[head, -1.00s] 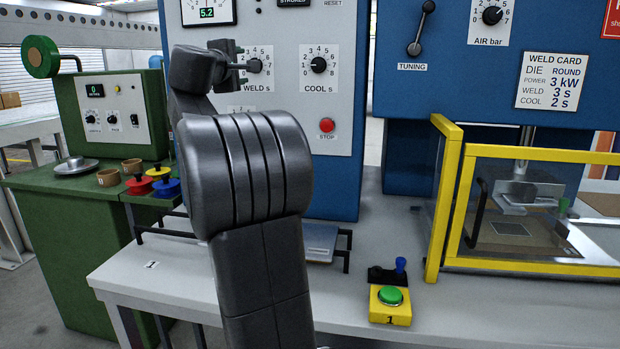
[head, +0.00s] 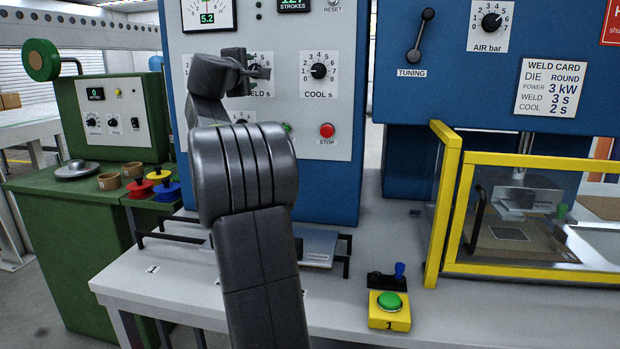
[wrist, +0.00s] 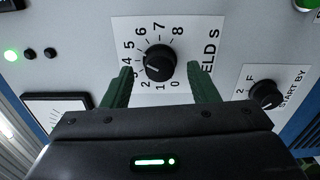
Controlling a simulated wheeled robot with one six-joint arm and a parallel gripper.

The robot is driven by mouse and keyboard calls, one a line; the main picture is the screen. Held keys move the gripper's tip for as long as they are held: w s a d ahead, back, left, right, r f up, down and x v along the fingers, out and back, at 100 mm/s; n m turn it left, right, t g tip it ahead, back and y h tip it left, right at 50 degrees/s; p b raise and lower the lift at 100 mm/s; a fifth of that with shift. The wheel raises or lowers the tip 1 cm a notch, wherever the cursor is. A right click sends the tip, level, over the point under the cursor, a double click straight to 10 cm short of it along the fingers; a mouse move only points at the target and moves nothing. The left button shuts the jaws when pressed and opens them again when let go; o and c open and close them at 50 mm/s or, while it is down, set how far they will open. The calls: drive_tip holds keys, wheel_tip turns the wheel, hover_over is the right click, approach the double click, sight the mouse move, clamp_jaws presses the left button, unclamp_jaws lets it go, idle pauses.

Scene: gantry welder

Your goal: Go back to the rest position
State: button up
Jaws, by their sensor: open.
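My gripper (head: 258,72) is raised in front of the blue and white control panel, at the weld time dial. In the wrist view its two green fingers (wrist: 160,88) are apart, one on each side of the black weld knob (wrist: 160,62), with nothing held between them. The knob's pointer sits near 3 on its scale. The cool dial (head: 319,71) is just right of my gripper.
The red stop button (head: 327,130) is below the cool dial. A yellow-framed guard (head: 450,200) stands at the right. A green button box (head: 390,303) sits on the white bench (head: 345,315).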

drive_tip(key=n+p, duration=0.2)
drive_tip(key=n, duration=0.1)
drive_tip(key=w+n+p, duration=0.1)
drive_tip(key=shift+d+r, duration=0.15)
drive_tip(key=shift+r, duration=0.15)
drive_tip(key=n+p, duration=0.3)
drive_tip(key=n, duration=0.1)
drive_tip(key=shift+n+p, duration=0.4)
drive_tip(key=n+p, duration=0.4)
drive_tip(key=n, duration=0.1)
drive_tip(key=n+p, duration=0.4)
drive_tip(key=shift+f, duration=0.25)
